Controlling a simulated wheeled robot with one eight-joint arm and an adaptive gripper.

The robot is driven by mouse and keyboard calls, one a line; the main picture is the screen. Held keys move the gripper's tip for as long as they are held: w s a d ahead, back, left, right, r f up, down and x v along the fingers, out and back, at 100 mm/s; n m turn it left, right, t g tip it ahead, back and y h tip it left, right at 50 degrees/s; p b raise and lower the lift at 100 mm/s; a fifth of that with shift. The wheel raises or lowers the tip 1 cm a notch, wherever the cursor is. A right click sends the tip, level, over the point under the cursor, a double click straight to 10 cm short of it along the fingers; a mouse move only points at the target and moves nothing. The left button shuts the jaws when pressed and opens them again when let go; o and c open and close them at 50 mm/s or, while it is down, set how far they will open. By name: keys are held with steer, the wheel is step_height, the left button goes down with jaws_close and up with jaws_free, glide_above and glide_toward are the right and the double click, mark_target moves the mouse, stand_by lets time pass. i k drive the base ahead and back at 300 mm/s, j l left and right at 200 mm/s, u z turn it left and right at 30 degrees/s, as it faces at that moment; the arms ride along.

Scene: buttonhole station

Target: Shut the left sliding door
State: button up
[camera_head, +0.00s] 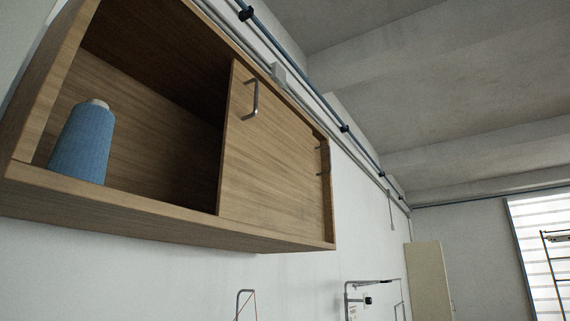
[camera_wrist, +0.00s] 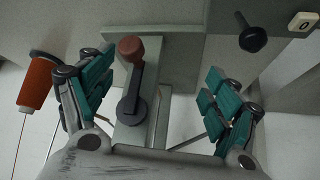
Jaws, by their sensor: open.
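A wooden wall cabinet (camera_head: 130,208) hangs at upper left in the head view. Its left half is open, with the dark interior showing. A wooden sliding door panel (camera_head: 275,165) covers the right half, with a metal bar handle (camera_head: 252,98) near its upper left edge. A second small handle (camera_head: 321,160) shows near the right end; I cannot tell which panel bears it. My gripper (camera_wrist: 160,78) shows only in the wrist view, open, its teal-padded fingers wide apart, with nothing held. It is away from the cabinet, which is not in that view.
A blue thread cone (camera_head: 83,143) stands inside the open left half. In the wrist view, a lever with a red-brown knob (camera_wrist: 131,49) shows beyond and between my fingers, an orange spool (camera_wrist: 37,82) at left, and a black knob (camera_wrist: 252,38) at upper right.

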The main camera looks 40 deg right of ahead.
mark_target(266, 177)
steer(key=k+l+z, duration=0.15)
steer(key=z, duration=0.2)
steer(key=k+l+z, duration=0.15)
steer(key=z, duration=0.25)
steer(key=k+l+z, duration=0.1)
steer(key=l+z, duration=0.25)
steer(key=j, duration=0.1)
